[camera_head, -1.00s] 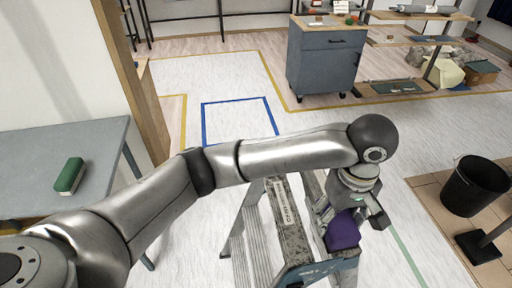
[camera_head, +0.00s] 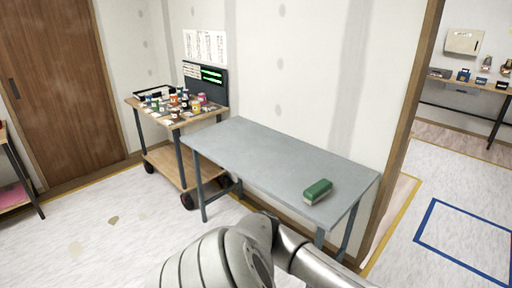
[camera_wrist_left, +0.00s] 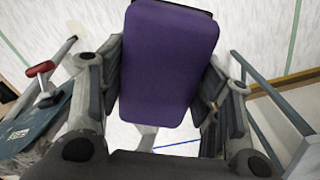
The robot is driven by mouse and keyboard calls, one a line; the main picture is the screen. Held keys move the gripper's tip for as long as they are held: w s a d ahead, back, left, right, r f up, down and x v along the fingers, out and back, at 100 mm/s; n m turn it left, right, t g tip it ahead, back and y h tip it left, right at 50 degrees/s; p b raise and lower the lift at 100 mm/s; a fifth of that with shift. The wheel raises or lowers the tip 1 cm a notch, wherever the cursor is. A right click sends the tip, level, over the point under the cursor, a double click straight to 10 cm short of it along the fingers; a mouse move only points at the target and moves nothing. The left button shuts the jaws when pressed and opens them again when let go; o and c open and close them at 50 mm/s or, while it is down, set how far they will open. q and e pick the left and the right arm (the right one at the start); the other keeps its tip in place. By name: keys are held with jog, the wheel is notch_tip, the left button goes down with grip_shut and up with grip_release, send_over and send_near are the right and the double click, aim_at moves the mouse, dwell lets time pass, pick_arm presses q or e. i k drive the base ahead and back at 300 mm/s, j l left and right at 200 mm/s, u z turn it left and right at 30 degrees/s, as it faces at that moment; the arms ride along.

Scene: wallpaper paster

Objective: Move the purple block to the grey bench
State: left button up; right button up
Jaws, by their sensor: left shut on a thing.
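The purple block (camera_wrist_left: 168,65) is in the left wrist view, held between the two fingers of my left gripper (camera_wrist_left: 165,90). The gripper is shut on it. The floor shows far below the block. The grey bench (camera_head: 268,160) stands against the wall in the middle of the head view. A green block with a pale underside (camera_head: 318,191) lies near its right end. In the head view only my left arm shows, at the bottom; its gripper and the purple block are outside that view. My right gripper is in neither view.
Most of the bench top is bare. A wooden cart (camera_head: 178,117) crowded with small jars stands at its left end. A wooden post (camera_head: 402,130) rises to the right of the bench. In the wrist view, a red-tipped part (camera_wrist_left: 40,69) lies at the left.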

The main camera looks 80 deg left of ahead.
aim_at(254, 149)
jog(key=i+j+u, duration=0.1)
jog(key=j+u, duration=0.35)
jog(key=i+j+u, duration=0.15)
jog(key=j+u, duration=0.15)
jog(key=u, duration=0.2)
jog(key=i+j+u, duration=0.25)
jog(key=u, duration=0.2)
jog(key=i+j+u, duration=0.1)
jog(key=i+j, duration=0.35)
jog(key=i+j+u, duration=0.15)
jog(key=i+j, duration=0.3)
jog(key=i, duration=0.2)
jog(key=i+j+u, duration=0.1)
jog(key=i+j, duration=0.25)
jog(key=i, duration=0.2)
